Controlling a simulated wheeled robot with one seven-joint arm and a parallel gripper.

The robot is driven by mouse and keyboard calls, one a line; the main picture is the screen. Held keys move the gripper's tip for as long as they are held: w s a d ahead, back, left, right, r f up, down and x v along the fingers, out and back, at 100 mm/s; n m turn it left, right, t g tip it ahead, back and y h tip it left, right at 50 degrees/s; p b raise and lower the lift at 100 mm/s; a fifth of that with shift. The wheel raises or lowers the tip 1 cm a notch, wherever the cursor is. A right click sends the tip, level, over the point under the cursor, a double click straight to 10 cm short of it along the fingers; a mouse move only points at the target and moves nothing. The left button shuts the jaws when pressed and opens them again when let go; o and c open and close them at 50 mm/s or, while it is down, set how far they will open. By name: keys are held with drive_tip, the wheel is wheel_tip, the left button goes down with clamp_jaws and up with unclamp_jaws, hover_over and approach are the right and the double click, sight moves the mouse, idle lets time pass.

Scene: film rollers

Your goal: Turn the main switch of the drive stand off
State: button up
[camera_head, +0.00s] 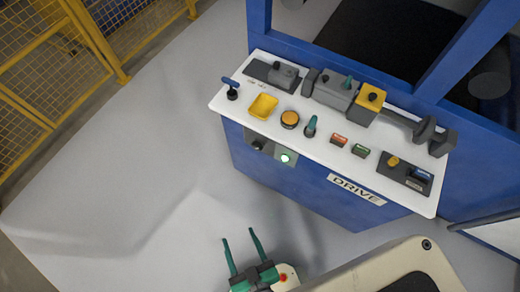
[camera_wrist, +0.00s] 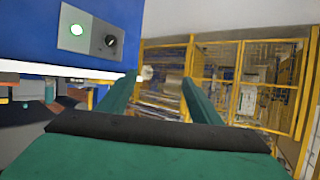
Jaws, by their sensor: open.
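The blue drive stand (camera_head: 310,185) has a white top and a DRIVE label (camera_head: 356,189) on its front. A grey switch plate on that front carries a black rotary knob (camera_head: 258,144) and a lit green lamp (camera_head: 285,157). In the wrist view the plate is at upper left, with the green lamp (camera_wrist: 76,29) beside the black knob (camera_wrist: 110,40). The knob's exact angle is hard to read. My gripper (camera_head: 239,235) has green fingers, open and empty, in front of the stand and apart from it. The fingers (camera_wrist: 159,80) point past the knob in the wrist view.
The white top holds a blue-handled lever (camera_head: 231,88), a yellow tray (camera_head: 263,106), an orange button (camera_head: 290,119), a green-tipped lever (camera_head: 311,125) and a grey roller assembly (camera_head: 335,90). Yellow fencing (camera_head: 55,70) stands at left. Floor (camera_head: 130,180) between is clear.

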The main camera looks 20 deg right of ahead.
drive_tip(key=w+d+f+g+h, duration=0.1)
drive_tip(key=w+f, duration=0.1)
drive_tip(key=f, duration=0.6)
drive_tip(key=w+d+f+g+h, duration=0.1)
drive_tip(key=w+f+g, duration=0.1)
drive_tip(key=f, duration=0.6)
drive_tip(key=m+h, duration=1)
drive_tip(key=h, duration=0.3)
approach(256, 149)
drive_tip(key=shift+t, duration=0.3)
drive_tip(key=x, duration=0.9)
drive_tip(key=shift+f, duration=0.25)
drive_tip(key=shift+c, duration=0.2)
drive_tip(key=c, duration=1)
